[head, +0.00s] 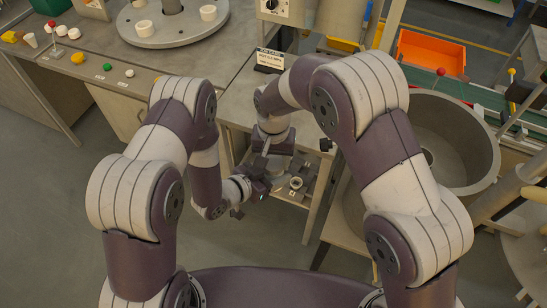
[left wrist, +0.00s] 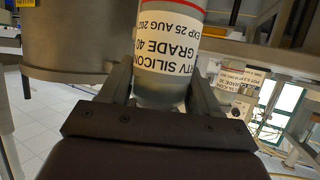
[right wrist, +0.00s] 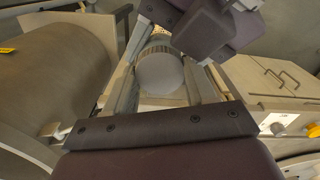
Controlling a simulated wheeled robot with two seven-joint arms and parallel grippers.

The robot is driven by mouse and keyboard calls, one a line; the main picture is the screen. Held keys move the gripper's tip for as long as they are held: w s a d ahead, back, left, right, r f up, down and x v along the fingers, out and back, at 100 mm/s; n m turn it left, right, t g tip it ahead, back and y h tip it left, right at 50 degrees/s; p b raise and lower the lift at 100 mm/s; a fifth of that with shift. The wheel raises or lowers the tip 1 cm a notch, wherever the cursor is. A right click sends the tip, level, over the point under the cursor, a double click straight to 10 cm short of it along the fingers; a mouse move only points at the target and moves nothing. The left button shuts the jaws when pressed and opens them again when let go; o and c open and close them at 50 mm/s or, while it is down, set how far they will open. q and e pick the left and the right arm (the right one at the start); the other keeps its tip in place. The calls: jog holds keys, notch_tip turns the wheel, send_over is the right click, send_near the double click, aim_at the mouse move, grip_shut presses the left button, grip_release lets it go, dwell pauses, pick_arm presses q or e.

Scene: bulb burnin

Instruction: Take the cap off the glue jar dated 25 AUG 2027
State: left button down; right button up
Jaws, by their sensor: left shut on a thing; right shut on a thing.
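The glue jar (left wrist: 167,55) is in the left wrist view. Its white label reads RTV SILICONE GRADE 40 and EXP 25 AUG 202, with the last digit out of sight. My left gripper (left wrist: 163,85) is shut on its sides; a red band shows at the upper edge of the view. In the right wrist view, my right gripper (right wrist: 172,65) is shut on a round grey cap (right wrist: 160,75) with a ridged side. Whether the cap is still on the jar cannot be told. In the head view both grippers are close together, and my arms hide most of the jar.
A small shelf under the bench holds a pale ring-shaped thing (head: 295,183) near the grippers. A large grey drum (head: 455,140) stands to the right. A sign (head: 270,58) stands on the bench. An orange bin (head: 430,52) is at the back right.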

jog(key=o, duration=1.2)
jog(key=shift+c, duration=0.2)
jog(key=shift+r, duration=0.1)
